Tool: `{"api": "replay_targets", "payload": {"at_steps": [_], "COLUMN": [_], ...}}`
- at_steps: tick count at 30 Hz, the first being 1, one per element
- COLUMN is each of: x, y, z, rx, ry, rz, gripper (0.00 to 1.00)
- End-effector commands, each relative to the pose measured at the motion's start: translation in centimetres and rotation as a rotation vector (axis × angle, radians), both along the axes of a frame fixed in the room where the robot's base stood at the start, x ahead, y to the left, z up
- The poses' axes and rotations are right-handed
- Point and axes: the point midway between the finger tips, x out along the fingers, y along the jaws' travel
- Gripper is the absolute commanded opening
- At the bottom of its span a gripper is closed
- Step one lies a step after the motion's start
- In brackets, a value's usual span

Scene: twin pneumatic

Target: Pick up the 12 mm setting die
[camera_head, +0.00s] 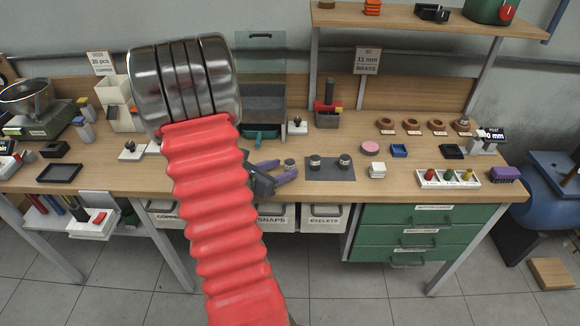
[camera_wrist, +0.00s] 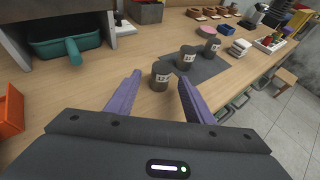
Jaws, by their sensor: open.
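A dark grey cylindrical die marked 12 (camera_wrist: 161,80) stands upright on the bench wood, left of the grey mat; it also shows in the head view (camera_head: 290,164). My gripper (camera_wrist: 160,84) is open, its two purple fingers pointing at this die. In the wrist view the die appears in the gap at the fingertips, with clear space to either side. In the head view my gripper (camera_head: 287,170) is low over the bench by the die. Two similar dies, one (camera_wrist: 186,58) and another (camera_wrist: 212,47), stand on the grey mat (camera_head: 330,174); their marks are hard to read.
A teal-handled tray (camera_wrist: 68,45) lies behind to the left, and an orange box (camera_wrist: 9,114) is at the left edge of the wrist view. A pink disc (camera_head: 370,148) and a white block (camera_head: 377,170) lie right of the mat. The bench's front edge is near.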

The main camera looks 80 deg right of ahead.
Motion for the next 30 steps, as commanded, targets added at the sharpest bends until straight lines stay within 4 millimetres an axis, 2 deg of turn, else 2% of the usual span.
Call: {"api": "replay_targets", "payload": {"at_steps": [3,7,23,30], "x": [-0.7,-1.0,-1.0,-1.0], "y": [-1.3,-1.9,-2.0,-2.0], "z": [-0.6,-0.9,-0.9,-0.9], "rx": [0.000,0.000,0.000,0.000], "ry": [0.000,0.000,0.000,0.000], "rz": [-0.003,-0.002,-0.001,-0.002], "gripper": [0.48,0.48,0.48,0.31]}}
